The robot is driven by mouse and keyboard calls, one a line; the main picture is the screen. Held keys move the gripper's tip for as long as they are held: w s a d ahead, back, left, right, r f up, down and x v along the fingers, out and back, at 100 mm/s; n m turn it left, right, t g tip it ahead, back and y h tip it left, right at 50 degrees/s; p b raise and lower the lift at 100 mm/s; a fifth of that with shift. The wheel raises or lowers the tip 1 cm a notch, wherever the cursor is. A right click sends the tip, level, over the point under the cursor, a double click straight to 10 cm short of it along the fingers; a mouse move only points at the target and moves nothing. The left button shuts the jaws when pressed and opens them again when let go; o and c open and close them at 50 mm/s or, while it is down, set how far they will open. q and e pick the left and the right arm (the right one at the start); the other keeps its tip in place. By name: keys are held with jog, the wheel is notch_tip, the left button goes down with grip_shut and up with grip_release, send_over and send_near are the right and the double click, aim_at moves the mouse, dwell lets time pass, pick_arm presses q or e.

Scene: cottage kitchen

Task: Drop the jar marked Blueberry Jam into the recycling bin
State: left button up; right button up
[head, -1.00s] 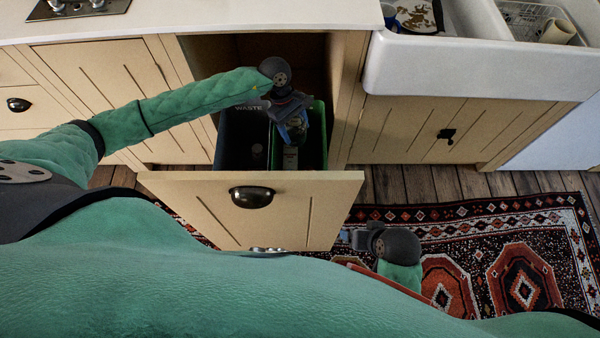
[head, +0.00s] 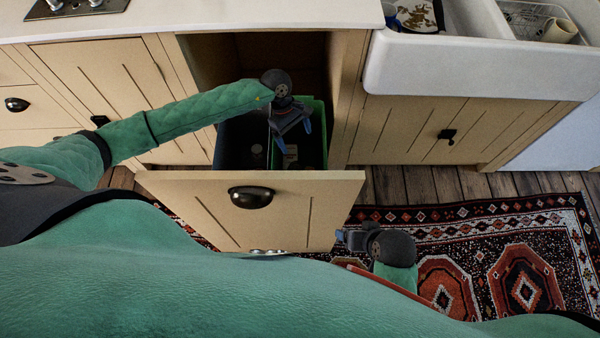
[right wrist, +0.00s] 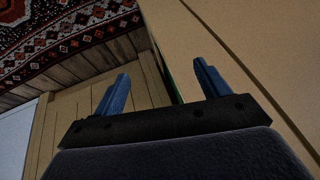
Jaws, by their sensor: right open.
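The open pull-out drawer holds a dark bin (head: 232,148) on the left and a green-rimmed bin (head: 322,108) on the right. My left gripper (head: 295,139) is over the green-rimmed bin, its blue fingers pointing down and spread with nothing between them. A small pale item (head: 290,155) shows inside that bin below the fingers; I cannot read any label or tell whether it is the jar.
The drawer front (head: 300,205) sticks out over the floor, close to my right gripper. A patterned rug (head: 470,255) lies to the right. The counter (head: 220,15) and white sink (head: 470,70) are above. The cabinet opening behind the bins is empty.

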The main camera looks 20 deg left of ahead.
pick_arm(q)
jog(key=b+v, duration=0.1)
jog(key=v, duration=0.6)
jog(key=shift+r, duration=0.35)
pick_arm(e)
jog(key=shift+t, duration=0.3)
jog(key=x, duration=0.4)
jog(key=shift+s+f, duration=0.25)
jog(key=shift+f, duration=0.35)
pick_arm(q)
jog(key=shift+a+f, duration=0.1)
pick_arm(e)
jog(key=shift+s, duration=0.1)
